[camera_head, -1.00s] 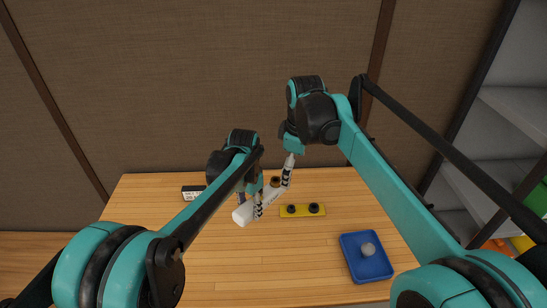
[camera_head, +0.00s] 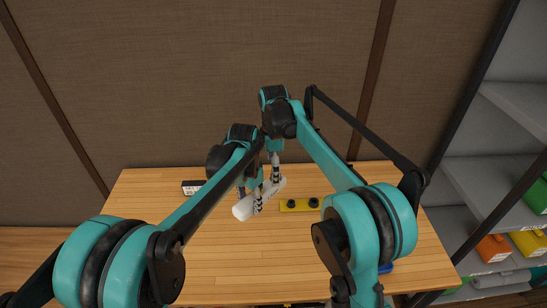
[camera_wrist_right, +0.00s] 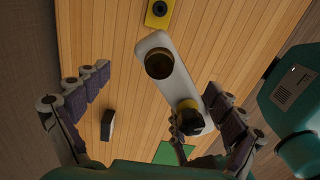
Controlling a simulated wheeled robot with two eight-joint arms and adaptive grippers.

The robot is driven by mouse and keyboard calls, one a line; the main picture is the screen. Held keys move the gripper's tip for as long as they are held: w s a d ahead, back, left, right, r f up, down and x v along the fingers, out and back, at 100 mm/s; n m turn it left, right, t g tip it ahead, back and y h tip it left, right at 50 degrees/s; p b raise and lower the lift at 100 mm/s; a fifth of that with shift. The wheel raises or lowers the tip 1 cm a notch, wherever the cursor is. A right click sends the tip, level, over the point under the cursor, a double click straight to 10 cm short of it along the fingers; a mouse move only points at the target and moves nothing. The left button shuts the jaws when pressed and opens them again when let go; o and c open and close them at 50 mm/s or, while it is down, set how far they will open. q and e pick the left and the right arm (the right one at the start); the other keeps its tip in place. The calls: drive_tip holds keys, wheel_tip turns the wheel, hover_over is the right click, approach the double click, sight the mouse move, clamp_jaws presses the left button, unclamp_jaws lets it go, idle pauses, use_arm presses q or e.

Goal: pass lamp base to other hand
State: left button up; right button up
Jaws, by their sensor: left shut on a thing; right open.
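The lamp base is a long white piece (camera_head: 243,210), held tilted above the table in the head view. My left gripper (camera_head: 257,202) is shut on it near its lower left part. In the right wrist view the white piece (camera_wrist_right: 182,82) carries two dark, gold-edged round parts, and part of my left gripper (camera_wrist_right: 178,132) shows by the lower one. My right gripper (camera_head: 275,172) is at the upper right end of the piece. In its wrist view my right gripper (camera_wrist_right: 160,95) is open, with the piece between its spread fingers; contact cannot be told.
A yellow plate (camera_head: 299,205) with two black knobs lies just right of the lamp base. A small black-and-white box (camera_head: 193,188) lies at the back left. A blue tray (camera_head: 386,268) is mostly behind my right arm. The front left tabletop is clear.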

drive_tip(key=shift+f, duration=2.55)
drive_tip(key=c, duration=1.2)
use_arm(q)
drive_tip(key=o, duration=1.1)
use_arm(e)
drive_tip(key=shift+c, duration=1.4)
use_arm(q)
drive_tip(key=shift+o, duration=0.2)
use_arm(e)
drive_tip(key=c, duration=0.3)
use_arm(q)
drive_tip(key=shift+r, duration=0.1)
use_arm(e)
drive_tip(key=shift+c, duration=0.4)
